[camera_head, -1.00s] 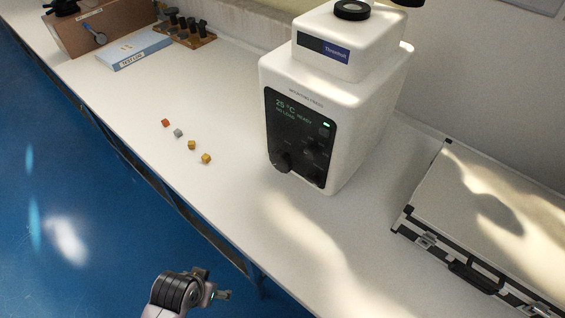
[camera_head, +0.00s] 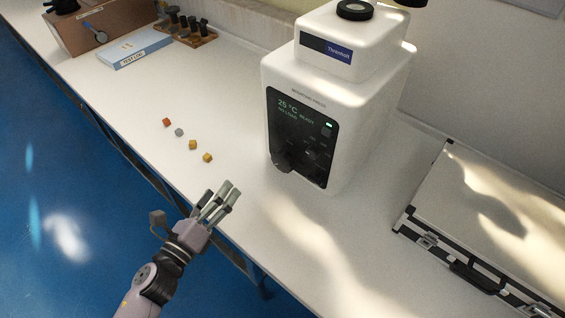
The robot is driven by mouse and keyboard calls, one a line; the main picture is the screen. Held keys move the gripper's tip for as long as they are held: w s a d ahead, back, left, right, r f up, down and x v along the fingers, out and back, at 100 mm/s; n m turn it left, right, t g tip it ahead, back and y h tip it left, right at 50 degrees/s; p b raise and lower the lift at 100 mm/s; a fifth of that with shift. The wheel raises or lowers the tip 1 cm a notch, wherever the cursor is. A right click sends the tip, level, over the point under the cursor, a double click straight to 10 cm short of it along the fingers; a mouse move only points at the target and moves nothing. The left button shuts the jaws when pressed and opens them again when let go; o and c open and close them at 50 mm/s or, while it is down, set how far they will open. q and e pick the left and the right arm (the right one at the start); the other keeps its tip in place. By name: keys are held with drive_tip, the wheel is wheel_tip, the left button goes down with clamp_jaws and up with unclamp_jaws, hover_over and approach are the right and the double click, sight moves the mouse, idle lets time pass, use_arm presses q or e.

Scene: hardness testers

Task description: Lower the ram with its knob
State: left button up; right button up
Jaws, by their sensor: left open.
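The white mounting press (camera_head: 352,115) stands on the bench right of centre. Its black front panel (camera_head: 300,125) shows "25 °C" and a green light. A dark round knob (camera_head: 281,161) sits low on the left of the panel. A black round cap (camera_head: 354,10) is on top of the press; I cannot tell which part is the ram. My left gripper (camera_head: 224,195) is open and empty, over the bench's front edge, in front of and left of the press, apart from the knob. My right gripper is not in view.
Several small cubes (camera_head: 193,145) lie in a row left of the press. A silver case with black edges (camera_head: 490,225) lies at the right. A blue box (camera_head: 135,50) and a wooden rack (camera_head: 190,35) stand at the back left. The bench between gripper and press is clear.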

sight(281, 166)
use_arm(q)
drive_tip(key=d+m+h, duration=0.1)
drive_tip(key=m, duration=0.1)
drive_tip(key=s+d+f+m+g+h, duration=0.1)
drive_tip(key=m+h, duration=0.1)
drive_tip(key=s+d+m+g+h, duration=0.1)
drive_tip(key=m, duration=0.2)
drive_tip(key=shift+s+d+f, duration=0.1)
drive_tip(key=shift+d+f, duration=0.15)
drive_tip(key=shift+d, duration=0.15)
drive_tip(key=shift+d+h, duration=0.2)
drive_tip(key=shift+h, duration=0.1)
drive_tip(key=p+x, duration=0.3)
drive_tip(key=x, duration=1.2)
drive_tip(key=shift+w+d+f+p, duration=0.15)
drive_tip(key=shift+w+d+p, duration=0.15)
drive_tip(key=shift+p, duration=0.1)
drive_tip(key=shift+w+d, duration=0.35)
drive_tip(key=shift+w, duration=0.15)
drive_tip(key=shift+c, duration=0.2)
drive_tip(key=c, duration=0.9)
drive_tip(key=shift+c, duration=1.1)
